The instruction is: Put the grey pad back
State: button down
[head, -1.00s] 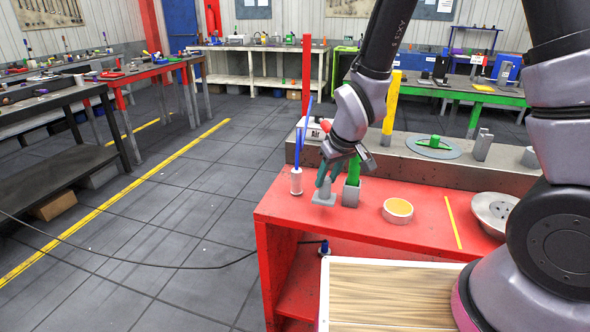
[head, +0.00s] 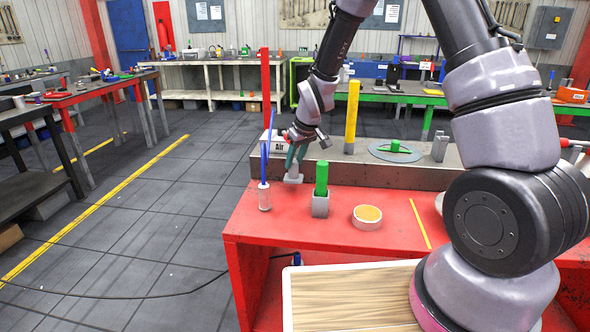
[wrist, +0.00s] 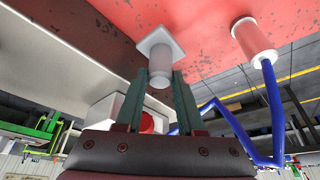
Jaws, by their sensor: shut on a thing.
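The grey pad (head: 293,179) is a small square plate with a short round stem. In the wrist view the plate (wrist: 152,46) and stem show against the red bench top. My gripper (head: 296,158) is shut on the stem, one green finger on each side of it, as the wrist view shows (wrist: 160,84). The plate faces down at the back left of the red bench (head: 385,197), behind the white blue-rod holder. I cannot tell whether it touches the bench.
A white holder with a blue rod (head: 265,198) stands close in front-left. The "Air" box (head: 283,145) and a grey raised ledge (head: 365,172) are behind.

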aim_at(297, 162)
jog(key=shift+w+d, duration=0.1)
jog(key=shift+w, duration=0.25)
jog(key=shift+f, duration=1.75)
jog(key=shift+f, duration=0.15)
jog(key=c, duration=0.5)
grip_release()
